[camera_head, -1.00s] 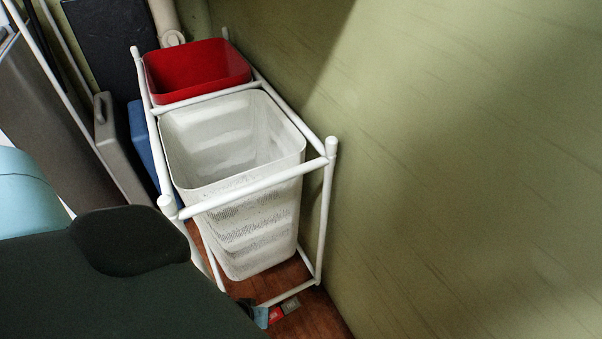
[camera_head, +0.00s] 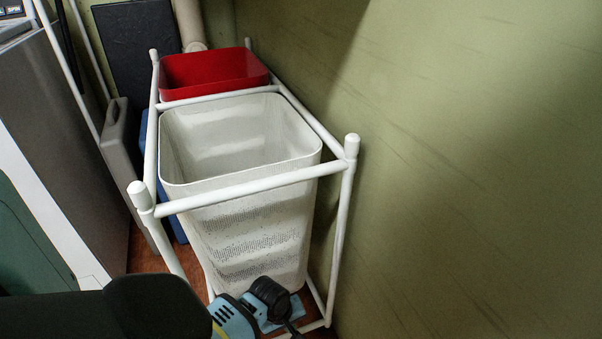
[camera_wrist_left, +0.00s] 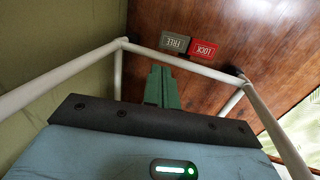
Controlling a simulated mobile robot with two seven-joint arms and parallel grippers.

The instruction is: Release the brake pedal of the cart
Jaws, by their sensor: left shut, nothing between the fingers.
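The cart (camera_head: 262,185) is a white tube frame holding a white perforated basket (camera_head: 240,140) and a red bin (camera_head: 212,75). In the left wrist view, a grey pedal marked FREE (camera_wrist_left: 174,42) and a red pedal marked LOCK (camera_wrist_left: 204,48) lie side by side low by the cart's end bar (camera_wrist_left: 185,64). My left gripper (camera_wrist_left: 161,72) is shut and empty, its green fingertips just short of the bar in the picture, pointing toward FREE. I cannot tell whether they touch the bar. In the head view my left wrist covers the pedals. My right gripper is not in view.
A green wall (camera_head: 470,180) stands close along the cart's right side. Little wooden floor (camera_head: 150,262) shows between.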

